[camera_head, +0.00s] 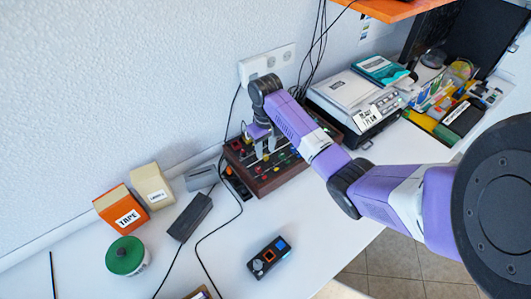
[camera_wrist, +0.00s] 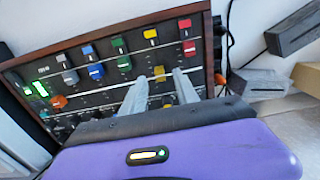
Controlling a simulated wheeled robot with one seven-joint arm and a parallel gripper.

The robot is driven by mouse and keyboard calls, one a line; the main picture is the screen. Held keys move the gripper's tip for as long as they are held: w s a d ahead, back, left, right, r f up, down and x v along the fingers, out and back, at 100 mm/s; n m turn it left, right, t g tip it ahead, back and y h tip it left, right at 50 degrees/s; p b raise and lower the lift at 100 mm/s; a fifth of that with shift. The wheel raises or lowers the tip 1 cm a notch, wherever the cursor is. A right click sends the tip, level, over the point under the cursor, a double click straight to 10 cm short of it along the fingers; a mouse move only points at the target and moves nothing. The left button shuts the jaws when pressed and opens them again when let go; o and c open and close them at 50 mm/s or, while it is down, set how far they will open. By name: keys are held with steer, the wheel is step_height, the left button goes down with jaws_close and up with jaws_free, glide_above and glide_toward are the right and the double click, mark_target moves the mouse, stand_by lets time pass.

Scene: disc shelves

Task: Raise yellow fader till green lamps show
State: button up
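A control panel (camera_head: 262,180) in a wooden frame stands on the white table. It also fills the upper part of the wrist view (camera_wrist: 110,25), with rows of grey, blue, green, yellow and red caps. A yellow cap (camera_wrist: 158,73) lies between my fingertips, lower than the other second-row caps; another yellow cap (camera_wrist: 151,34) sits above it. My gripper (camera_wrist: 160,78) is open, with one finger on each side of the lower yellow cap and gaps visible beside it. In the head view, my gripper (camera_head: 264,150) reaches down over the panel. Green lamps (camera_wrist: 40,88) glow at the panel's left.
An orange tape box (camera_head: 120,210), a cream box (camera_head: 153,186) and a green-lidded tub (camera_head: 126,256) stand left of the panel. A black handheld device (camera_head: 268,257) lies in front. A printer-like machine (camera_head: 352,103) stands to the right. Cables run beside the panel.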

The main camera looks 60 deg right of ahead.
mark_target(266, 155)
steer(key=shift+r, duration=2.7)
